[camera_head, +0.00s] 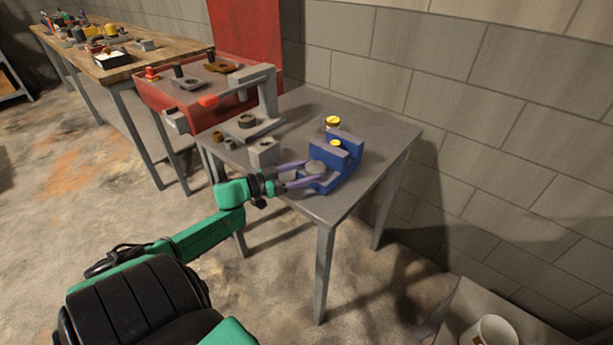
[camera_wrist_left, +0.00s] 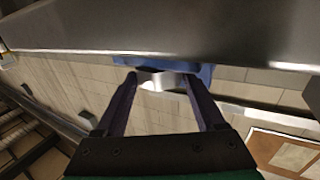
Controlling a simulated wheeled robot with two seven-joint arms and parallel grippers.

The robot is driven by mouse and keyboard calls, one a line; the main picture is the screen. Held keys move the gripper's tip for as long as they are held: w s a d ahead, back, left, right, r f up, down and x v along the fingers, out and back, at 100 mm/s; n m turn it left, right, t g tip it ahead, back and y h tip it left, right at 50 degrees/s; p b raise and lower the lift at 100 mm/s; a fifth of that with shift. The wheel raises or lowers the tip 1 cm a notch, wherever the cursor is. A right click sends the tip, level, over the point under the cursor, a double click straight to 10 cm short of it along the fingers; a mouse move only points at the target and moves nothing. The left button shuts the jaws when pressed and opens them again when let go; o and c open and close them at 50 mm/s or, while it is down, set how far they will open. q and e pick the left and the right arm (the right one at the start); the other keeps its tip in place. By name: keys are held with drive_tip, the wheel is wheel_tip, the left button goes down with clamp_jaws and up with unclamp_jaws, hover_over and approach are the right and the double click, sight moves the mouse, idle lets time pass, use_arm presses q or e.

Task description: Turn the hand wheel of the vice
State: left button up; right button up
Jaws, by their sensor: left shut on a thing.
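The blue vice (camera_head: 345,158) stands on the grey metal table (camera_head: 386,128) near its front right edge. Its grey round hand wheel (camera_head: 316,167) faces my left arm. My left gripper (camera_head: 313,174) has its two purple fingers on either side of the wheel and is shut on it. In the left wrist view, the fingertips (camera_wrist_left: 159,77) flank the pale grey wheel (camera_wrist_left: 165,81), with part of the blue vice (camera_wrist_left: 206,72) behind. The fingers hide part of the wheel in the head view. My right gripper is not in view.
A grey press (camera_head: 267,96) and a small grey block (camera_head: 264,152) stand left of the vice. A yellow-topped item (camera_head: 333,123) stands behind it. A block wall (camera_head: 480,90) is behind.

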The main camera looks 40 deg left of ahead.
use_arm(q)
drive_tip(key=shift+w+a+f+m+g+h+b, duration=0.1)
drive_tip(key=shift+a+m+g+h+b, duration=0.1)
drive_tip(key=shift+m+g+h+b, duration=0.7)
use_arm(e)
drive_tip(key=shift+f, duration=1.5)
use_arm(q)
drive_tip(key=shift+h, duration=0.3)
drive_tip(key=o, duration=1.3)
drive_tip(key=shift+o, duration=0.2)
drive_tip(key=shift+w+d, duration=0.1)
drive_tip(key=shift+w, duration=0.05)
drive_tip(key=v, duration=1.2)
drive_tip(key=shift+f+p, duration=0.2)
drive_tip(key=shift+p, duration=0.1)
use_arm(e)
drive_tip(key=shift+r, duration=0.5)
